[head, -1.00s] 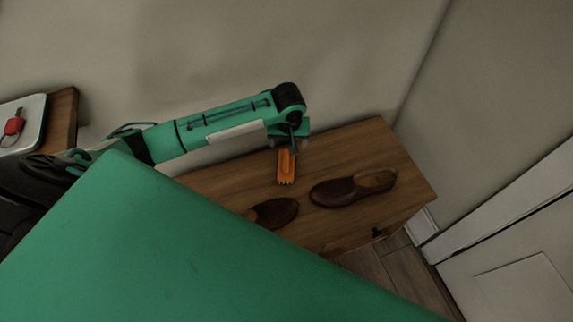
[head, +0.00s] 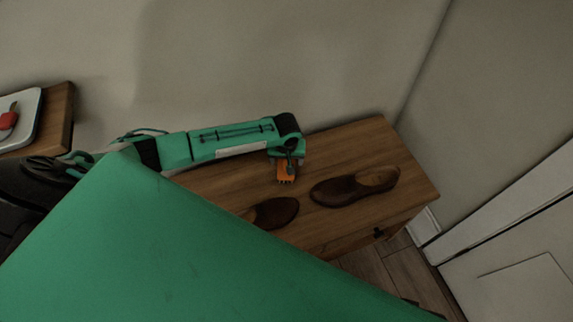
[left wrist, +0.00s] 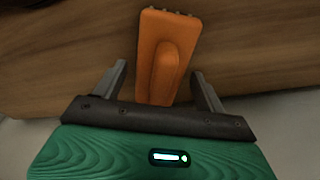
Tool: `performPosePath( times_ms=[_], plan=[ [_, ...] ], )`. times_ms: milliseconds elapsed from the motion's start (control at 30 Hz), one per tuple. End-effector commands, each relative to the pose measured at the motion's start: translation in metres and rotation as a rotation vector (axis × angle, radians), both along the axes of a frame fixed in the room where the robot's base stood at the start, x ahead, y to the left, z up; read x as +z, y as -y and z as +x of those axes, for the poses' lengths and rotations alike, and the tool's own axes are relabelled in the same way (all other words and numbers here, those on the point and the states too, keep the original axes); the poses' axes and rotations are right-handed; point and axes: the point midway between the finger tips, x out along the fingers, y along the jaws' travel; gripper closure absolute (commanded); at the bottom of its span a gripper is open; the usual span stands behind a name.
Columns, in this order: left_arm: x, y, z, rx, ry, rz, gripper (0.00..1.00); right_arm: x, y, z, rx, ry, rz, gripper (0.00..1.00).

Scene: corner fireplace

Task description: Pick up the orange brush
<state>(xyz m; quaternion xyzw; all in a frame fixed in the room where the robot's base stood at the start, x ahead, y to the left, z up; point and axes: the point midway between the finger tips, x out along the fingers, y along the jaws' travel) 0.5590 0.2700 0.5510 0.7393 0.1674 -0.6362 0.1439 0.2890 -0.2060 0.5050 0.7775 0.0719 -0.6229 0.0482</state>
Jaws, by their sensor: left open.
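The orange brush (head: 286,172) lies on the wooden cabinet top (head: 350,147), near its back edge. In the head view its upper part is hidden under my left gripper (head: 288,160). In the left wrist view the brush (left wrist: 165,58) runs between the two fingers of my left gripper (left wrist: 163,82), with a gap on each side. The jaws are open and the near end of the brush is hidden behind the gripper body. My right gripper is not in view.
Two brown shoes lie on the cabinet: one (head: 355,187) right of the brush, one (head: 273,213) below it, partly hidden by my green body. The wall stands close behind. A tray (head: 22,118) with a red item (head: 8,121) is at far left.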

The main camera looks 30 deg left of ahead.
Motion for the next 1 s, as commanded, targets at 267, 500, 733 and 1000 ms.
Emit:
performPosePath(
  times_ms=[267,500,733,1000],
  plan=[
    [-0.002,0.000,0.001,0.000,0.001,0.000,0.29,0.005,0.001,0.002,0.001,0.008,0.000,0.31],
    [-0.002,0.000,0.001,0.000,0.000,0.000,0.76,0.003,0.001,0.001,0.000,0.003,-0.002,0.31],
    [-0.002,0.000,0.001,0.000,0.001,0.000,0.82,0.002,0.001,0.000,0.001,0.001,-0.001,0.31],
    [0.015,0.000,0.001,0.001,0.002,-0.001,0.82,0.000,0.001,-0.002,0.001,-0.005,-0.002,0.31]
  ],
)
